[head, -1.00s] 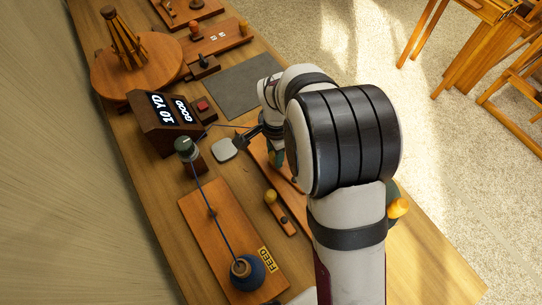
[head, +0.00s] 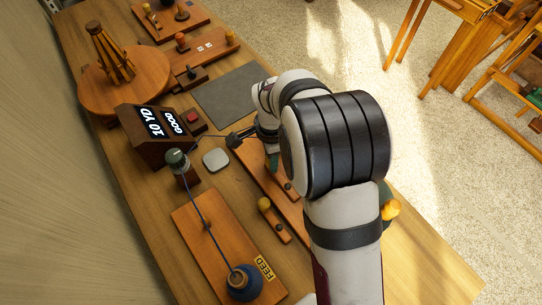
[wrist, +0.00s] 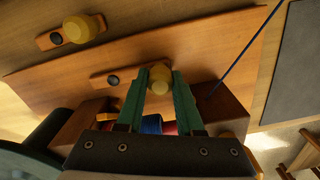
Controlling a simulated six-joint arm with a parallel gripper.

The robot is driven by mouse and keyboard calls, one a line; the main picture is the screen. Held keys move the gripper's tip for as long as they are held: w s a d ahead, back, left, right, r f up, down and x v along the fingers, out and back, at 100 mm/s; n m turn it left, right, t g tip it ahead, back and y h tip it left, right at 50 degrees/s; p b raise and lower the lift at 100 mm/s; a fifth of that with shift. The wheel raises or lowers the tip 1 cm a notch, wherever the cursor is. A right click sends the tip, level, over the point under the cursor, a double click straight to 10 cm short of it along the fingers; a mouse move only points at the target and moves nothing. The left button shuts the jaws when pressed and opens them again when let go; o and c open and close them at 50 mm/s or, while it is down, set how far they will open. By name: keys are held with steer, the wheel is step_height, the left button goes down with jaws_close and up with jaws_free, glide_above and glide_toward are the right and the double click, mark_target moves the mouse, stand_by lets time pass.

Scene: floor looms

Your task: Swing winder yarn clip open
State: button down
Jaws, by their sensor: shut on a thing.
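The winder yarn clip (wrist: 113,79) is a small orange wooden lever with a black pivot, lying on the winder's wooden board (wrist: 60,88). Its yellow knob (wrist: 159,74) sits between the fingertips of my gripper (wrist: 160,82). The green fingers are shut on this knob. In the head view my gripper (head: 273,161) is over the winder board, and my arm hides the held knob. A dark blue yarn (wrist: 245,50) runs to a brown block (wrist: 222,108) just right of the fingers. A blue and red roll (wrist: 152,124) shows between the fingers.
A second lever with a yellow knob (head: 264,203) lies near the feed board (head: 205,240), which holds a blue yarn cone (head: 243,284). A counter box (head: 150,135) reads 10 YD and GOOD. A grey pad (head: 216,160) and dark mat (head: 235,92) lie beyond.

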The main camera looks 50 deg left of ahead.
steer(key=c, duration=0.5)
jaws_free()
steer(key=shift+c, duration=0.2)
step_height(320, 180, up, 16)
steer(key=shift+f, duration=0.1)
steer(key=w+d+r+m, duration=0.1)
steer(key=w+d+r, duration=0.2)
steer(key=d, duration=0.9)
steer(key=w+d+r, duration=0.2)
steer(key=d, duration=1)
steer(key=s+d+f+y, duration=0.1)
steer(key=s+d+f, duration=0.2)
steer(key=s+d, duration=0.7)
steer(key=d, duration=0.2)
steer(key=shift+s+d+f+m+y, duration=0.15)
steer(key=shift+d+f+m+y, duration=0.15)
steer(key=shift+m+y, duration=0.1)
